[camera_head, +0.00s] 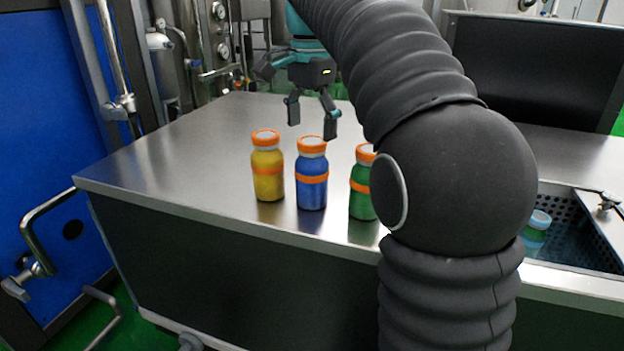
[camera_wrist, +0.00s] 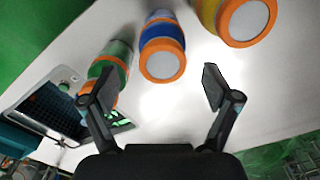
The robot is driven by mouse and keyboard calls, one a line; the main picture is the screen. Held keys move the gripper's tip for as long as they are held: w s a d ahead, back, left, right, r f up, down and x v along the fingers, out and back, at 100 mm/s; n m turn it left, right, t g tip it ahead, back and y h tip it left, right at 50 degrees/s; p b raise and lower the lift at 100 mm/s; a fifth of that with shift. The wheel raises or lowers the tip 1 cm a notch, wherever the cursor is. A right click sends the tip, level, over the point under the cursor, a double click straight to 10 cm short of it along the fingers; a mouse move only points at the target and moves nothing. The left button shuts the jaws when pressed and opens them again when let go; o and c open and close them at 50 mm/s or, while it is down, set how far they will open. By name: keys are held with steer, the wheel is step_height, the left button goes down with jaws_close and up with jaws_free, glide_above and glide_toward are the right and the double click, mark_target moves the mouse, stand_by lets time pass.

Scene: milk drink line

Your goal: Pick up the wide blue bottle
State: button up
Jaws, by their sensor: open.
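The wide blue bottle (camera_head: 312,188) has an orange cap and an orange band. It stands upright on the steel table between a yellow bottle (camera_head: 268,174) and a green bottle (camera_head: 361,190). In the wrist view the blue bottle (camera_wrist: 162,42) is ahead of the fingers, its round cap facing the camera. My gripper (camera_head: 312,118) is open and empty, above the table and beyond the bottles as the head camera sees them. In the wrist view my gripper (camera_wrist: 157,92) has its fingers spread apart, with the blue bottle not between them.
The yellow bottle (camera_wrist: 243,20) and green bottle (camera_wrist: 108,66) flank the blue one closely. The steel table (camera_head: 165,165) is clear at the left. A sink (camera_head: 575,235) with a small bottle (camera_head: 535,232) lies at the right. My arm partly covers the green bottle.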

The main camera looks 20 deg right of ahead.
mark_target(311, 141)
step_height(311, 141, down, 5)
steer(key=shift+w+b, duration=0.15)
steer(key=shift+b, duration=0.55)
jaws_close()
